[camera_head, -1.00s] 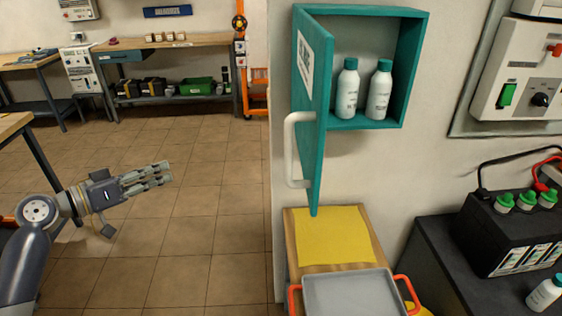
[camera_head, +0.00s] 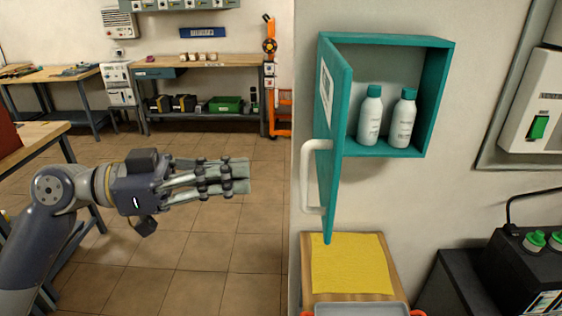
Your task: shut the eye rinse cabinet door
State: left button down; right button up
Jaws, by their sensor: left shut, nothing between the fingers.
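The teal eye rinse cabinet (camera_head: 436,98) hangs on the wall right of the middle. Its door (camera_head: 335,120) stands wide open, hinged on the left and swung out toward me. A white handle (camera_head: 307,176) is on the door's outer face. Two white bottles with teal caps, a left one (camera_head: 370,117) and a right one (camera_head: 401,120), stand inside. My left gripper (camera_head: 246,177) is shut and empty, left of the handle, and appears apart from it in the picture. My right gripper is not in view.
Below the cabinet is a wooden surface with a yellow cloth (camera_head: 350,264) and a grey tray (camera_head: 360,309). A black battery box (camera_head: 530,270) with green caps stands at the lower right. Workbenches (camera_head: 200,68) line the far wall. Tiled floor is free at the left.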

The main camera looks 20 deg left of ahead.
pick_arm(q)
jog(key=p+x, duration=0.3)
jog(key=x, duration=0.4)
jog(key=shift+p, duration=0.4)
jog(key=shift+w+d, duration=0.1)
jog(key=shift+d, duration=0.05)
